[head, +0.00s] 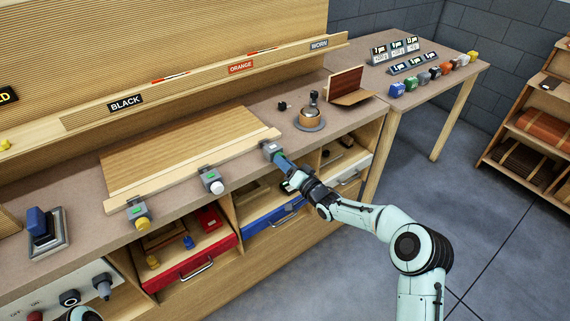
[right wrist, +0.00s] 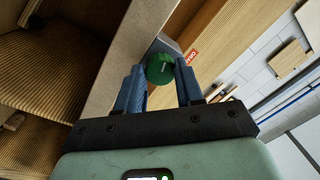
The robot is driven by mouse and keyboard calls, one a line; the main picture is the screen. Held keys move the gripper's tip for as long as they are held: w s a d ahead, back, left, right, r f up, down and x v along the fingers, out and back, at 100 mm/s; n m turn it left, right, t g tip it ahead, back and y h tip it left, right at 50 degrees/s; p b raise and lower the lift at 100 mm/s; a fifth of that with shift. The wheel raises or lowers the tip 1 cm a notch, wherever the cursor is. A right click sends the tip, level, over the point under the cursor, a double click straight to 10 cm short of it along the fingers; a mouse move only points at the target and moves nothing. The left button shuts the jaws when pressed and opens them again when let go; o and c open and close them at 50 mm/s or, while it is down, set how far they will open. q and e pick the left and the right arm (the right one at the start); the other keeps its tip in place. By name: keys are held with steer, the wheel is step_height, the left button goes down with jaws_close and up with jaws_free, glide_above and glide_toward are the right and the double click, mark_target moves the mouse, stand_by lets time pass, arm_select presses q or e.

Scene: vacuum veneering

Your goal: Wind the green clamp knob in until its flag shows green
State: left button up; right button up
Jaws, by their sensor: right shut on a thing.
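The green clamp knob (right wrist: 160,69) is between the two blue fingers of my right gripper (right wrist: 159,76) in the right wrist view. The gripper is shut on it. In the head view my right gripper (head: 284,164) reaches the bench's front edge at the green knob's clamp (head: 270,147), and its fingers hide the knob there. The clamp's grey body sits at the right end of a pale wooden bar (head: 195,170). Its flag is too small to read for sure. Only a bit of my left arm shows at the lower left; its gripper is out of view.
The white-knob clamp (head: 211,181) and the yellow-knob clamp (head: 138,213) stand further left along the bar. Below are a red drawer (head: 197,263) and a blue drawer (head: 274,216). A round wooden-bodied tool (head: 309,119) stands on the bench to the right.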

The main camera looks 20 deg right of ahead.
steer(key=o, duration=1)
steer(key=shift+o, duration=0.2)
steer(key=b+v, duration=0.1)
steer(key=v, duration=1.2)
steer(key=shift+s+b, duration=0.2)
steer(key=shift+b, duration=0.1)
